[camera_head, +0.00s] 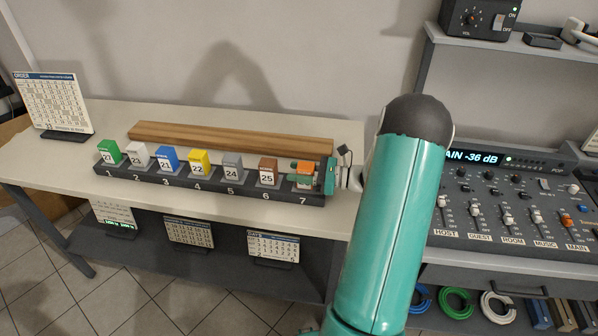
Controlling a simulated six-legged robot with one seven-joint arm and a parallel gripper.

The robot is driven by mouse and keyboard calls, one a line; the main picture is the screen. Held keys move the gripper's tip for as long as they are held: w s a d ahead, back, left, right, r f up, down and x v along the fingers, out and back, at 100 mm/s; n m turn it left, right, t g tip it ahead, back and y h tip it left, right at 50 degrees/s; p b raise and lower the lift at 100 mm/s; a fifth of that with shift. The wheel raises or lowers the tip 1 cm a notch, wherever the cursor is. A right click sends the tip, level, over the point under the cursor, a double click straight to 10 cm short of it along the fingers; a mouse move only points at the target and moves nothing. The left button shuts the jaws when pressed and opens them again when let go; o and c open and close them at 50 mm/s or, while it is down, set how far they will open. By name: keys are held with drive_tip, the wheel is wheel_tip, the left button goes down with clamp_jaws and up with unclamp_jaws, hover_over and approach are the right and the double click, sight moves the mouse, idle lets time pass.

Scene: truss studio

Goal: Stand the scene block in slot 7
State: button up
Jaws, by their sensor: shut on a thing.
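The dark slotted rack (213,186) lies along the white table, with its slots numbered 1 to 7. An orange block (305,167) with a white label is at slot 7, the right end of the rack. My gripper (325,177) reaches in from the right and is shut on this block. The block looks about upright, but I cannot tell whether its base is seated, as its lower part is small and partly covered. Slots 1 to 6 hold green (109,150), white (138,155), blue (167,158), yellow (199,162), grey (232,166) and brown (268,170) blocks.
A wooden bar (225,138) lies behind the rack. An order board (52,103) stands at the table's left end. My teal arm covers the table's right end. A mixing console (515,210) stands on the right. Calendar cards (273,246) stand on the shelf below.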

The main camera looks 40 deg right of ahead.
drive_tip(key=o, duration=1)
drive_tip(key=shift+f, duration=0.1)
drive_tip(key=shift+s+d, duration=0.15)
drive_tip(key=shift+s, duration=0.05)
drive_tip(key=v, duration=1.1)
drive_tip(key=shift+s+d, duration=0.15)
drive_tip(key=shift+s, duration=0.1)
